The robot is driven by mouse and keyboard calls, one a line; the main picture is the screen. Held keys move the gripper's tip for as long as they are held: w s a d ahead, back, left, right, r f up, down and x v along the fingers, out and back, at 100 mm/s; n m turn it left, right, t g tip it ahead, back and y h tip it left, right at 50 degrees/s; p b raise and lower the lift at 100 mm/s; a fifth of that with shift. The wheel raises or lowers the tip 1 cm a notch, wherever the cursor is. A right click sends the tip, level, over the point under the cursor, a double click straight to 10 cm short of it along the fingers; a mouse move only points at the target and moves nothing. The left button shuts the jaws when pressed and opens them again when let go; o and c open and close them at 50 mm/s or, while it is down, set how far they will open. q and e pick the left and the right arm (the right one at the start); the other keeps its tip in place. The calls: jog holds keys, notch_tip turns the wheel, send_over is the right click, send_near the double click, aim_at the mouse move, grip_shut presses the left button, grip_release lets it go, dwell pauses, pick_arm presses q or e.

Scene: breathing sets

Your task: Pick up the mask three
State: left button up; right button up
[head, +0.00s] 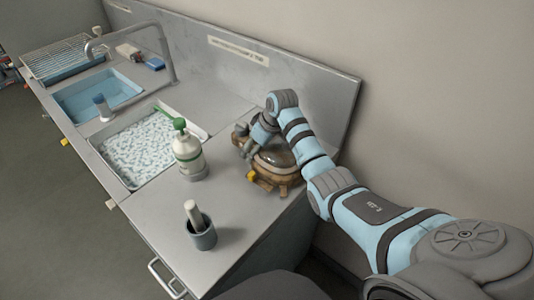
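A brown mask-like object (278,156) with a rounded, shiny window and tan fittings sits on the grey counter near its right end. I take it for the mask; no number is readable on it. My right gripper (248,152) reaches down at its upper left side, touching or very close to it. The fingers are small and partly merge with the object, so I cannot tell whether they are open or shut. My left gripper is not in view.
A white bottle with a green top (187,152) and a grey mortar with a pestle (202,236) stand left of the mask. A low backsplash (320,95) runs behind.

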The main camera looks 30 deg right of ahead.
jog(key=shift+s+f, duration=0.1)
jog(key=shift+s, duration=0.05)
jog(key=c, duration=0.9)
jog(key=shift+o, duration=0.2)
notch_tip(320, 180, up, 20)
jog(key=p, duration=0.1)
